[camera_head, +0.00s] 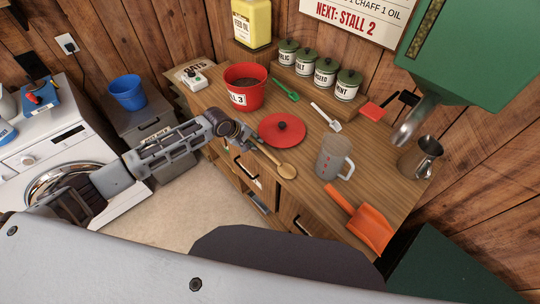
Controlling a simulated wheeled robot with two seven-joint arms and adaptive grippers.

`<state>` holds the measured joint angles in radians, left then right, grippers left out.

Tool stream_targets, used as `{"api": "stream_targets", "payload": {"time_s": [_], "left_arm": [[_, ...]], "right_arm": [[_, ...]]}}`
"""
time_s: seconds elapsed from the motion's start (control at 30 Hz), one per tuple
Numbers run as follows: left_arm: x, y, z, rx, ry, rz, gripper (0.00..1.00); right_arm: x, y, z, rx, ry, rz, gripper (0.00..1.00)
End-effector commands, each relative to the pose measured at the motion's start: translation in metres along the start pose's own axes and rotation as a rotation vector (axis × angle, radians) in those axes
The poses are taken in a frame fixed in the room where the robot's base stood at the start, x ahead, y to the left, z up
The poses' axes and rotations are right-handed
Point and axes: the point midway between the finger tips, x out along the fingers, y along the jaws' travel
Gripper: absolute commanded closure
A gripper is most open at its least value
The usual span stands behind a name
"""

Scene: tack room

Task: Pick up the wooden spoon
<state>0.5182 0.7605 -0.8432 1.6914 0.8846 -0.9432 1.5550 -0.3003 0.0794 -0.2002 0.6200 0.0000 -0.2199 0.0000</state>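The wooden spoon (286,169) lies on the wooden counter (304,195), near its front edge. Its bowl points to the lower right and its handle runs up-left to my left gripper (252,143). My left gripper reaches in from the left over the counter's front edge, at the end of the handle. It hides the handle's end, and I cannot tell whether its fingers are open or closed around it. My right gripper is not in view.
Near the spoon are a red lid (280,132), a clear measuring jug (333,157) and a red bucket (245,88). Lidded canisters (324,75) line the back.

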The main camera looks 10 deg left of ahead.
Motion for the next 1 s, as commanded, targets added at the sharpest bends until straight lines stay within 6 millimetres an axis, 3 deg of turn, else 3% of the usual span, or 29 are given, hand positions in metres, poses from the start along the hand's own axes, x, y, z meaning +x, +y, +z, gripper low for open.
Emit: {"api": "stream_targets", "payload": {"time_s": [0.23, 0.4, 0.77, 1.0], "left_arm": [[0.000, 0.000, 0.000, 0.000, 0.000, 0.000, 0.79], [0.000, 0.000, 0.000, 0.000, 0.000, 0.000, 0.99], [-0.001, 0.001, 0.000, 0.000, 0.000, 0.000, 1.00], [-0.013, 0.009, 0.000, 0.000, -0.001, 0.002, 1.00]], "right_arm": [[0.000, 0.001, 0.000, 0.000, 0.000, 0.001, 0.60], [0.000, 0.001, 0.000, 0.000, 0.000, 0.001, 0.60], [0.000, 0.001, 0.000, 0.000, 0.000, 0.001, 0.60], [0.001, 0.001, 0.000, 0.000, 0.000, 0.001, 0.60]]}}
